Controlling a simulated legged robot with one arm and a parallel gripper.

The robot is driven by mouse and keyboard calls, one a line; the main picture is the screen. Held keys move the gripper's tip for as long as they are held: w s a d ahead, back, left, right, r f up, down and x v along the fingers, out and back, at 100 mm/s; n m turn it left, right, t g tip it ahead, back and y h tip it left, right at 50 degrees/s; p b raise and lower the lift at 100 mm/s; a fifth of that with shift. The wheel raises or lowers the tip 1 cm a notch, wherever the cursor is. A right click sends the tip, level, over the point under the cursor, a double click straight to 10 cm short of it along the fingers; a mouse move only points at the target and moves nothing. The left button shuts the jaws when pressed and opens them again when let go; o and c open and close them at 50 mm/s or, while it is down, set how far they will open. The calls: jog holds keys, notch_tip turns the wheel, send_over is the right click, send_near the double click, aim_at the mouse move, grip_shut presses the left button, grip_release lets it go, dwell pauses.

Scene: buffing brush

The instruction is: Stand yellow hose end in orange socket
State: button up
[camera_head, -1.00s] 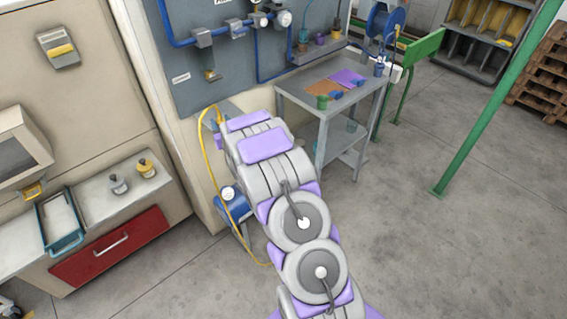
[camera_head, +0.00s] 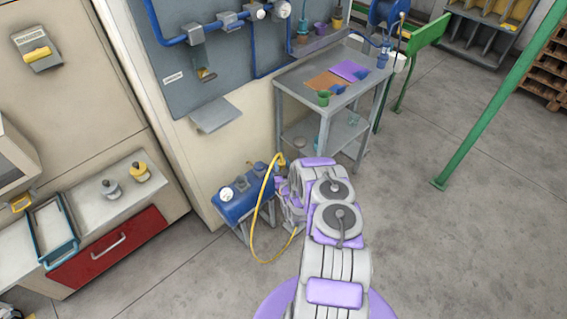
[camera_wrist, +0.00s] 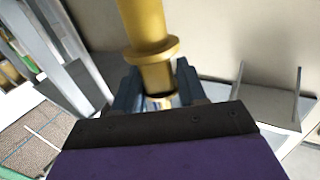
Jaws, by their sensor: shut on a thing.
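The yellow hose (camera_head: 256,222) hangs in a loop in front of the blue unit in the head view. Its yellow end (camera_head: 281,160) is up beside that unit, at the far end of my arm. In the wrist view the hose end (camera_wrist: 145,25) is a gold cylinder with a flange. My gripper (camera_wrist: 157,82) is shut on it, with a dark finger on each side. In the head view my gripper is small and partly hidden by my arm. A small orange-brown cup (camera_head: 337,20) stands on the wall shelf; I cannot tell whether it is the orange socket.
The blue unit (camera_head: 240,204) stands on a low stand by the wall. A grey plate (camera_head: 215,115) juts from the wall above it. A grey table (camera_head: 300,88) with mats and cups stands behind. A green post (camera_head: 490,110) is at right. Floor at right is clear.

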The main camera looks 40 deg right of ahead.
jog(key=shift+s+a+f, duration=0.3)
jog(key=shift+s+f, duration=0.15)
jog(key=shift+f, duration=0.15)
jog(key=shift+d+f+b, duration=0.35)
jog(key=shift+f, duration=0.25)
jog(key=shift+d+f+b, duration=0.3)
jog(key=shift+f+b, duration=0.05)
jog(key=shift+f, duration=0.2)
jog(key=shift+a+f+b, duration=0.1)
jog(key=shift+f+b, duration=0.4)
jog(key=shift+f, duration=0.2)
jog(key=shift+a+f+b, duration=0.35)
jog(key=shift+f+b, duration=0.1)
jog(key=shift+f, duration=0.15)
jog(key=shift+d, duration=0.1)
jog(key=shift+d+f, duration=0.1)
jog(key=shift+d, duration=0.1)
jog(key=shift+a, duration=0.15)
jog(key=shift+s+a+r+p, duration=0.1)
jog(key=shift+a+r+p, duration=0.1)
jog(key=shift+r+p, duration=0.1)
